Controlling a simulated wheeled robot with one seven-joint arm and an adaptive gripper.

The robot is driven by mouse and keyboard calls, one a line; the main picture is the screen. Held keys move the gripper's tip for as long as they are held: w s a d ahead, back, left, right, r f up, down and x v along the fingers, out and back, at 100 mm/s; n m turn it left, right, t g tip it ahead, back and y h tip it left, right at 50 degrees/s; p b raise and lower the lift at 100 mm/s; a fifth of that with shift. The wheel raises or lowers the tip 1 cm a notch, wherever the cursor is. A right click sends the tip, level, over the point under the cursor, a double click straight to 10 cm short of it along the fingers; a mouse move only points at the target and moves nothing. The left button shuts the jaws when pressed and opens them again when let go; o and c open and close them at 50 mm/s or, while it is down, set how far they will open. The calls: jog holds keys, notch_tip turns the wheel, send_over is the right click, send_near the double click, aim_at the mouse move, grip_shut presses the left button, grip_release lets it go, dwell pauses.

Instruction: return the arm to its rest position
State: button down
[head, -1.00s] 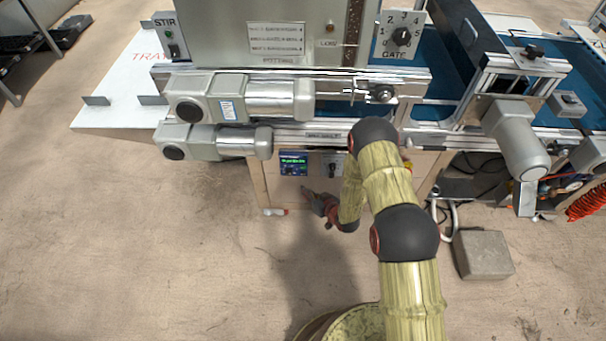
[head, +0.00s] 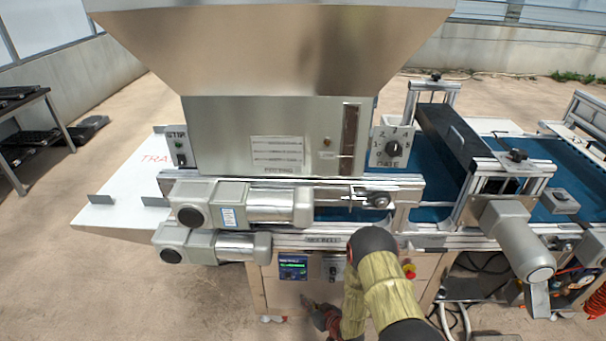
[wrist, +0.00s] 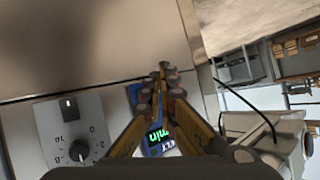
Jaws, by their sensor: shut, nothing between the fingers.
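My arm, yellow with black joints, rises at the lower middle of the head view and folds down to my gripper (head: 318,312) in front of the seeder's lower panel, left of the arm. In the wrist view my gripper (wrist: 163,75) has its yellow fingers meeting at the tips, with nothing seen between them. Behind the fingers is a small display (wrist: 160,138) with green text, partly hidden by them. The same display (head: 293,267) shows in the head view above my gripper. Whether the fingertips touch the panel cannot be told.
The tray seeder (head: 225,135) fills the middle, with grey motors (head: 270,205) jutting forward above my gripper. A panel knob (wrist: 78,150) is left of the fingers in the wrist view. A GATE dial (head: 392,148) sits higher up. Open floor (head: 150,300) lies at the left.

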jog(key=s+d+f+g+h, duration=0.3)
jog(key=s+d+f+g, duration=0.15)
jog(key=s+f, duration=0.45)
jog(key=s+d+r+g+h, duration=0.3)
jog(key=s+d+r, duration=0.1)
jog(key=d+r, duration=0.15)
jog(key=s+d+r+m+t+p, duration=0.1)
jog(key=s+r, duration=0.6)
jog(key=r, duration=1.4)
jog(key=s+d+r+m+t+p, duration=0.1)
jog(key=s+d+r, duration=0.3)
jog(key=r, duration=1.7)
jog(key=s+d+r+m+t+h+p, duration=0.1)
jog(key=s+r, duration=1)
jog(key=r, duration=1.1)
jog(key=shift+d+m+p, duration=0.7)
jog(key=shift+d+p, duration=0.2)
jog(key=shift+p, duration=0.35)
jog(key=c, duration=2.6)
grip_release()
jog(key=shift+r, duration=0.1)
